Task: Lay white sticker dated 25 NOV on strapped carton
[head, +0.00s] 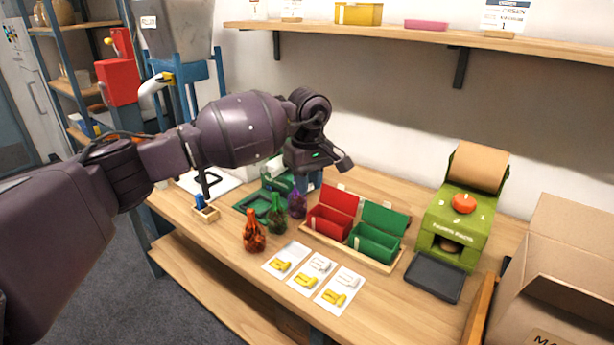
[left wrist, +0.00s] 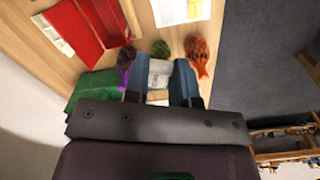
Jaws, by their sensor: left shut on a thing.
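My left gripper (head: 314,172) hangs over the back of the workbench, behind the coloured net bags. My right gripper is out of view.
Orange (head: 254,236), green (head: 277,215) and purple (head: 297,204) bags stand near a wooden tray with a red box (head: 332,212) and a green box (head: 377,236). Several white picture cards (head: 312,275) lie in front. A green machine (head: 455,215) and dark tray (head: 434,277) are right.

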